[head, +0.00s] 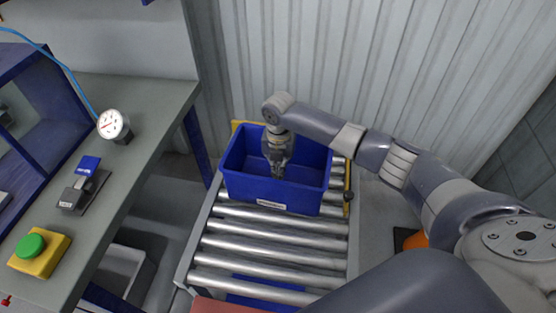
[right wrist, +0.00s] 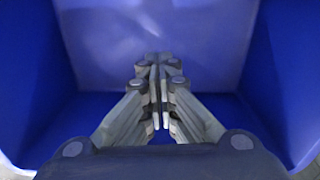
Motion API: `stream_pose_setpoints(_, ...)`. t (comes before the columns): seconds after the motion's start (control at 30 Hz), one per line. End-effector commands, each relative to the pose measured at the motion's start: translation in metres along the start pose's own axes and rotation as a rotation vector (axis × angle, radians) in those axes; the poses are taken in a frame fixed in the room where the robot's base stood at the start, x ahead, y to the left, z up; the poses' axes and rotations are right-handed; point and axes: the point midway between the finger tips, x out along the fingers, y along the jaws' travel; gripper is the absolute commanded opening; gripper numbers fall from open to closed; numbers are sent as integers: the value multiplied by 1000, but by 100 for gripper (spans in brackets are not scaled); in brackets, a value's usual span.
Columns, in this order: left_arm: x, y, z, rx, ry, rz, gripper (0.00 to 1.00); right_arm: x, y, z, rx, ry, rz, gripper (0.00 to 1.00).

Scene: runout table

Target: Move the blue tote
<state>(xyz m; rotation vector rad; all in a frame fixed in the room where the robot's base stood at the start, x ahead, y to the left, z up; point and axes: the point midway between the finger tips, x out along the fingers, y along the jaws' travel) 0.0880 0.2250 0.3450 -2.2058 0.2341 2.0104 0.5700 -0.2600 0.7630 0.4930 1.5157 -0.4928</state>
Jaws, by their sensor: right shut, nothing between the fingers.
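The blue tote (head: 270,192) stands upright at the far end of the roller conveyor, with a small white label on its near wall. My right gripper (head: 278,170) reaches down into the tote from above, and its fingers are shut with nothing between them. In the right wrist view the shut fingers (right wrist: 158,92) point into the tote, whose blue walls (right wrist: 285,75) surround them on the sides. I cannot tell whether the fingertips touch the tote. My left gripper is not in view.
Bare metal rollers (head: 270,240) lie in front of the tote. A grey workbench (head: 120,190) on the left holds a gauge (head: 114,126), a blue-topped device (head: 86,180) and a green button on a yellow box (head: 38,250). A corrugated wall (head: 350,70) rises behind the conveyor.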

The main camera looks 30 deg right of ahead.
Motion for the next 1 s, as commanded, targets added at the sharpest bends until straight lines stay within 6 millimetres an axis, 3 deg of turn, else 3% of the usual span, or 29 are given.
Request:
stream_pose_setpoints(0.1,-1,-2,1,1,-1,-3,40,26,0,0,3,2,-2,0)
stream_pose_setpoints(0.4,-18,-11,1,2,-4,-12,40,24,0,-35,-1,-2,-1,0)
stream_pose_setpoints(0.83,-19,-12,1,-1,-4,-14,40,25,0,-40,2,-2,0,0)
stream_pose_setpoints(1.0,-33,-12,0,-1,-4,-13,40,21,0,-52,0,0,-1,0)
